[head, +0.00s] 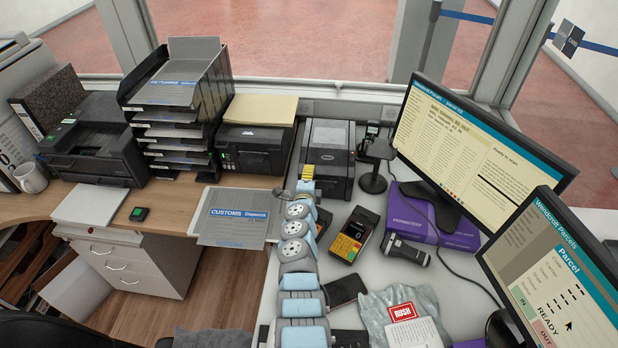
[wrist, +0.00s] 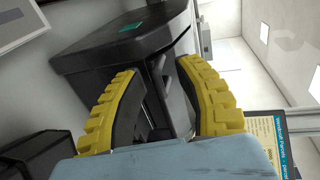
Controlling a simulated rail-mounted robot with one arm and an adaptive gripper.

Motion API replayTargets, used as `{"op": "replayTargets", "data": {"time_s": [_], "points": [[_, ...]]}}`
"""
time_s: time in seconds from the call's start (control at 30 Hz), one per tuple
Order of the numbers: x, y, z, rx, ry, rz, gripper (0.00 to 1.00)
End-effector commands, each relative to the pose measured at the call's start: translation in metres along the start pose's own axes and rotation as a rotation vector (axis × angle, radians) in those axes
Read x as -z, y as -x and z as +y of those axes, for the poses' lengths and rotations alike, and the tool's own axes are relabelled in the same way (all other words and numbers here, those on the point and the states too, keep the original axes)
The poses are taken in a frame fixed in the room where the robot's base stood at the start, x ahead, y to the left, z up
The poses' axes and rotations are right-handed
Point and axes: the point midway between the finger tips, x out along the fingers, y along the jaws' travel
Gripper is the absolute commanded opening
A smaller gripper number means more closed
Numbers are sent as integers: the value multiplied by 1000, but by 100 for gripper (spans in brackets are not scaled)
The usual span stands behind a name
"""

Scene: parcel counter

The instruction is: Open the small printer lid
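The small printer (head: 328,148) is a dark grey box at the back of the white counter. Its lid looks shut. My gripper (head: 307,172) is at its front left corner in the head view. In the wrist view the dark printer (wrist: 110,45) has a green mark on it. My gripper (wrist: 158,66) shows two yellow ribbed fingers with dark pads, spread apart. A narrow upright dark part of the printer lies in line with the gap between them. I cannot tell whether the fingers touch it; their contact area is partly hidden.
A black printer with paper on top (head: 253,148) stands to the left, beside a document tray stack (head: 180,90). On the right are a scanner stand (head: 374,180), a card terminal (head: 354,236), a purple box (head: 430,222) and two monitors (head: 480,140). A customs folder (head: 235,216) lies left of my arm.

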Motion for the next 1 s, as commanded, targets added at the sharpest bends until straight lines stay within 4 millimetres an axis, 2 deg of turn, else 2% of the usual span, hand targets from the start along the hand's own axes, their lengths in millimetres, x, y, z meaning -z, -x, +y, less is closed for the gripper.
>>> {"op": "replayTargets", "data": {"time_s": [0.1,0.2,0.23,0.67,1.0], "points": [[0,0,0,0,0,0,35],[0,0,0,0,0,0,7],[0,0,0,0,0,0,0],[1,1,0,-3,0,0,0],[0,7,-14,-34,-1,1,0]]}}
